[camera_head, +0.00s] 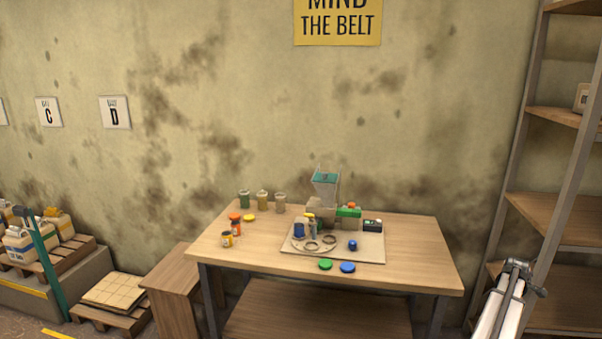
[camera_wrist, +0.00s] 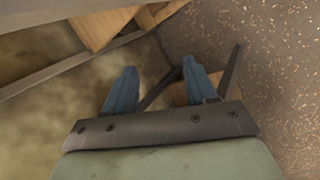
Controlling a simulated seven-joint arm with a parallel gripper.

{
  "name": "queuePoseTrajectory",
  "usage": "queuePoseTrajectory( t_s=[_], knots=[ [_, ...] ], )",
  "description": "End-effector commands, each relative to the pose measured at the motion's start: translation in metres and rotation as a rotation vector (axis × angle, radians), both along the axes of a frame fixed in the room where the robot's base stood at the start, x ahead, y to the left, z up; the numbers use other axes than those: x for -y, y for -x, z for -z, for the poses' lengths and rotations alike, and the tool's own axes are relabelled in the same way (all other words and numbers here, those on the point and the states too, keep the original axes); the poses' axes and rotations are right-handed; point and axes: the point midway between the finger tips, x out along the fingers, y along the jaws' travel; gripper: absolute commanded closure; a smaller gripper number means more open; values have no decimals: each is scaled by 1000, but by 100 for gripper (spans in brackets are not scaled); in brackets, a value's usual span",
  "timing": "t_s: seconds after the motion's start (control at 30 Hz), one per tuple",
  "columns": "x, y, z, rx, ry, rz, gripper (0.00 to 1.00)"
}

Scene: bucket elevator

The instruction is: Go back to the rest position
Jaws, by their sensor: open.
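My gripper (camera_wrist: 158,84) shows in the wrist view with its two blue fingers well apart and nothing between them. It is away from the wooden table (camera_head: 420,262), and no table objects show in the wrist view. In the head view the table carries a grey board (camera_head: 370,250) with a small elevator model that has a teal-topped hopper (camera_head: 325,178). I cannot make out the gripper's fingers in the head view.
Several jars (camera_head: 262,200) stand at the table's back left. A tall shelf rack (camera_head: 545,215) stands at right. In the wrist view, wooden boards (camera_wrist: 100,28) and speckled floor (camera_wrist: 260,60) lie beyond the fingers.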

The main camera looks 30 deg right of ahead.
Motion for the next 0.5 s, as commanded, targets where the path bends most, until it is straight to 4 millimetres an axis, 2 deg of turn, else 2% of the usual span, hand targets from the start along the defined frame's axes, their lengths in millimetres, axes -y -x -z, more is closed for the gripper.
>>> queuePoseTrajectory(
  t_s=[0.03, 0.1, 0.23, 0.37, 0.5],
  knots=[
    [-12, 10, 12, -6, 1, 10, 44],
    [-21, 15, 27, -11, -2, 18, 44],
    [-44, 6, 57, -6, -35, 29, 44],
    [-74, -19, 90, 6, -96, 36, 44],
    [-116, -58, 130, 22, -189, 42, 44]
  ],
)
